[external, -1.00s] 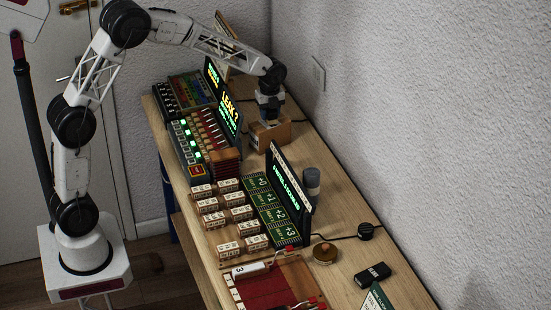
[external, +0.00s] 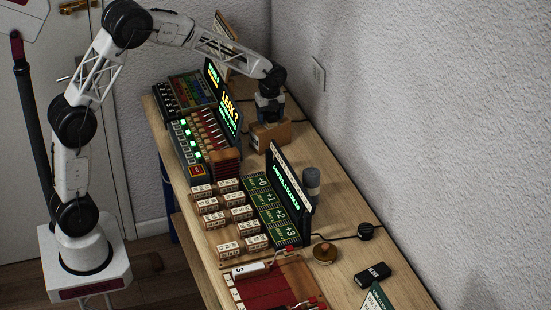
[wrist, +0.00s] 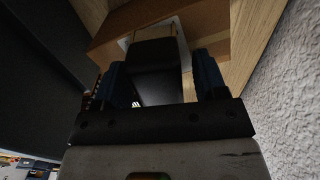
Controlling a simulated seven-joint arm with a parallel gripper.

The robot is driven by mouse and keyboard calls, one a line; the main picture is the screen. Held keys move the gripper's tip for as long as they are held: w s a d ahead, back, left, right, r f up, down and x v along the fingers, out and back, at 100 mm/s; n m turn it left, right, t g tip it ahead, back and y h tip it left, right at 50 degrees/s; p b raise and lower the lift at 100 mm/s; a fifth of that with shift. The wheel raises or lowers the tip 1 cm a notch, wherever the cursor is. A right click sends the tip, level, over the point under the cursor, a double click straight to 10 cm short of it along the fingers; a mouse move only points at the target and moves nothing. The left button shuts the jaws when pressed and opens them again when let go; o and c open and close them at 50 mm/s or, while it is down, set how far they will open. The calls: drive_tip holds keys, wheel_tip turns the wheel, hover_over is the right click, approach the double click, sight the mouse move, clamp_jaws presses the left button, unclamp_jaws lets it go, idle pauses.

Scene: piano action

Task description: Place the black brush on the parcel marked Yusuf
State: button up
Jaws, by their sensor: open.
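A brown cardboard parcel (external: 274,136) stands on the bench near the wall. It fills the top of the wrist view (wrist: 115,28), with a white label (wrist: 178,30) on it. No name on it can be read. A black block-like thing (wrist: 152,62), apparently the black brush, is between my fingers and in front of the label, covering much of it. Whether it rests on the parcel cannot be told. My gripper (external: 268,118) is directly over the parcel, pointing down. Its blue fingers stand open on both sides of the black thing.
A lit display panel (external: 230,118) and a rack of keys stand left of the parcel. Another display (external: 288,190), a dark grey cylinder (external: 312,183), a brass disc (external: 324,253) and a black box (external: 373,274) are nearer. The wall rises close on the right.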

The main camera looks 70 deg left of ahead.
drive_tip(key=shift+r, duration=0.15)
wheel_tip(320, 180, up, 12)
idle(0.7)
idle(0.7)
drive_tip(key=s+d+r+n, duration=0.3)
drive_tip(key=s+d, duration=0.1)
drive_tip(key=s, duration=0.4)
drive_tip(key=s+d+r+n+t, duration=0.1)
drive_tip(key=s+d+r+n, duration=0.2)
drive_tip(key=s+d, duration=0.35)
drive_tip(key=s+d+r+n, duration=0.3)
drive_tip(key=s, duration=0.6)
drive_tip(key=s+d+f+n, duration=0.1)
drive_tip(key=s+d+n, duration=0.1)
drive_tip(key=s, duration=0.6)
drive_tip(key=s+d+f+n+t, duration=0.1)
drive_tip(key=s+n, duration=0.3)
drive_tip(key=s, duration=0.4)
drive_tip(key=s+d+f+n, duration=0.2)
drive_tip(key=s+d, duration=0.1)
drive_tip(key=s, duration=0.5)
drive_tip(key=shift+s+d+f+n+t, duration=0.15)
drive_tip(key=shift+s+f+n+t, duration=0.15)
drive_tip(key=shift+f+n, duration=0.1)
